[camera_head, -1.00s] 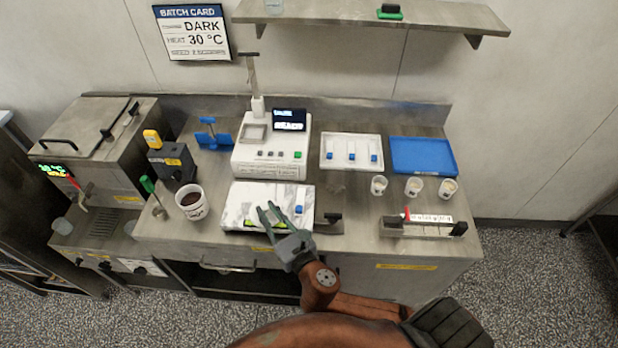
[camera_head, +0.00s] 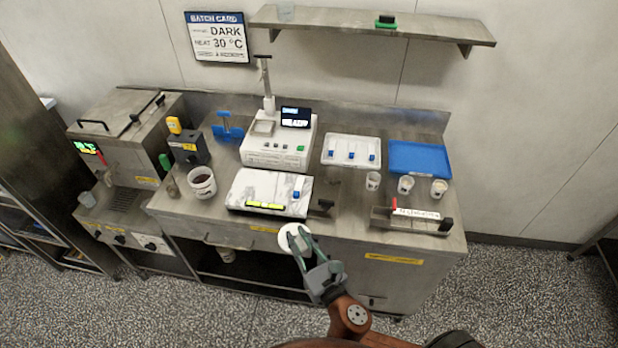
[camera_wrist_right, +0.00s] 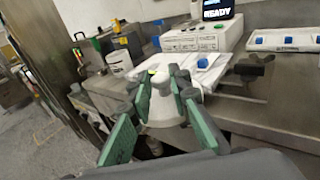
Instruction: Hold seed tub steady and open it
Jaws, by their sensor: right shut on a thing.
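A round white tub (camera_head: 292,235), which I take for the seed tub, is held in my right gripper (camera_head: 302,243) in front of the counter's front edge. In the right wrist view the white tub (camera_wrist_right: 165,108) sits between the green-padded fingers (camera_wrist_right: 163,88), which are shut on it. A narrower white part shows at its top; I cannot tell whether this is a lid. The gripper hides part of its sides. My left gripper is in neither view.
A marble slab (camera_head: 250,188) lies just behind the tub on the counter. A white pot of dark brown contents (camera_head: 202,183) stands to its left. A white machine (camera_head: 278,152) is behind. Small cups (camera_head: 406,185) and a rack (camera_head: 412,222) stand right. Open floor lies in front.

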